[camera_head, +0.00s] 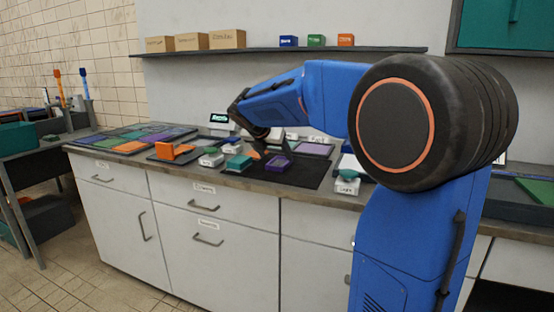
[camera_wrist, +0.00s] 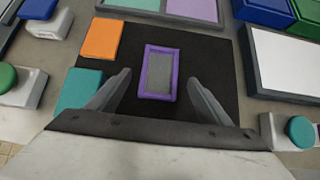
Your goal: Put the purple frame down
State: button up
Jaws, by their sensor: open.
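The purple frame (camera_wrist: 148,72) is a small upright-sided rectangle with a grey middle. In the wrist view it lies on a black mat (camera_wrist: 210,56), and it also shows on the mat in the head view (camera_head: 279,161). My gripper (camera_wrist: 160,84) is open, with one finger on each side of the frame and a visible gap to both. An orange block (camera_wrist: 102,39) and a teal block (camera_wrist: 80,90) lie left of the frame at the mat's left side.
A white-topped tray (camera_wrist: 288,62) is right of the mat. Green (camera_wrist: 6,76) and teal (camera_wrist: 300,131) round buttons stand at the sides. A lilac panel (camera_wrist: 191,9) lies beyond the mat. A wall shelf (camera_head: 290,50) with small boxes hangs above the counter.

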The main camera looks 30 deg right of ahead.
jog(key=v, duration=0.7)
